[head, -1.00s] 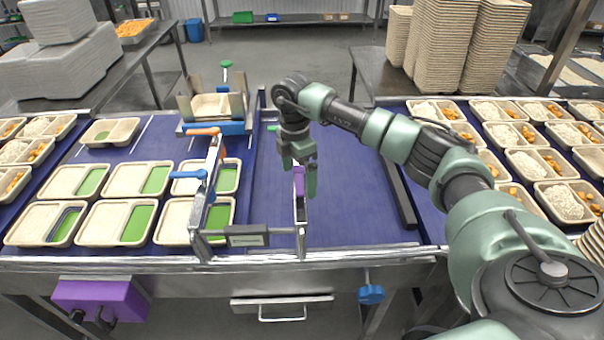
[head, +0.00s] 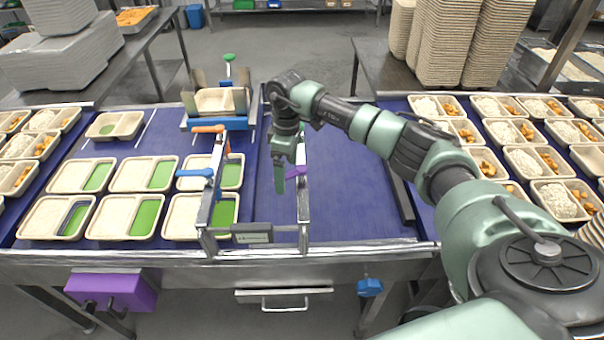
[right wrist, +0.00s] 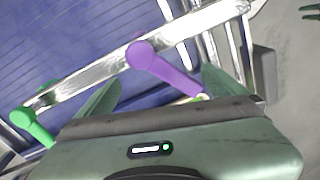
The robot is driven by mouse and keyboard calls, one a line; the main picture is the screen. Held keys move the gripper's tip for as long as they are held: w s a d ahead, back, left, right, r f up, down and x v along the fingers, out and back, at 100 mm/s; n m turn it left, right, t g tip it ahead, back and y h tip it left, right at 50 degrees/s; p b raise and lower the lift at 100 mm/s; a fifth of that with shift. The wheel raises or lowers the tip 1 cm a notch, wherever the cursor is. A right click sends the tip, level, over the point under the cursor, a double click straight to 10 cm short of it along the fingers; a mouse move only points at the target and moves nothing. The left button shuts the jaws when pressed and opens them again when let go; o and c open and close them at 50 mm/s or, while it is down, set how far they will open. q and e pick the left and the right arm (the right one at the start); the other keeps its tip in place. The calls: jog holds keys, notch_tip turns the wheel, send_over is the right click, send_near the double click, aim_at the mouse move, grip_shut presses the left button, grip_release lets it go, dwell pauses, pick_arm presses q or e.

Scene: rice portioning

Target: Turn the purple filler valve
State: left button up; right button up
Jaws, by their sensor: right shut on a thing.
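The purple filler valve (head: 300,172) is a lever handle on the right rail of the metal filler frame, over the blue belt. In the head view it slants down to the left. My right gripper (head: 284,178) is at the valve, shut on its handle, with fingers pointing down. The right wrist view shows the purple handle (right wrist: 168,71) running from its round hub on the rail to between the two fingers (right wrist: 160,92), close to the right finger. The handle's far end is partly hidden by the gripper body. My left gripper is in neither view.
A green valve (right wrist: 32,125) sits on the same rail. Blue (head: 196,173) and orange (head: 207,129) levers are on the frame's left rail. Trays (head: 146,216) stand on the belt at left. The belt right of the frame (head: 355,200) is clear.

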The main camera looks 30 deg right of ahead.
jog(key=shift+m+h, duration=0.3)
jog(key=shift+m, duration=0.3)
jog(key=d+r, duration=0.1)
jog(key=r, duration=0.1)
jog(key=d+r, duration=0.1)
jog(key=r, duration=0.1)
jog(key=s+d+r, duration=0.1)
jog(key=r, duration=0.1)
jog(key=shift+d+r, duration=0.15)
jog(key=shift+r, duration=0.15)
jog(key=shift+w+r, duration=0.1)
jog(key=shift+w, duration=0.1)
jog(key=shift+a+r, duration=0.15)
jog(key=shift+a, duration=0.05)
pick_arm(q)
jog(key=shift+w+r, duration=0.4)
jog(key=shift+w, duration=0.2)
pick_arm(e)
jog(key=shift+w, duration=0.1)
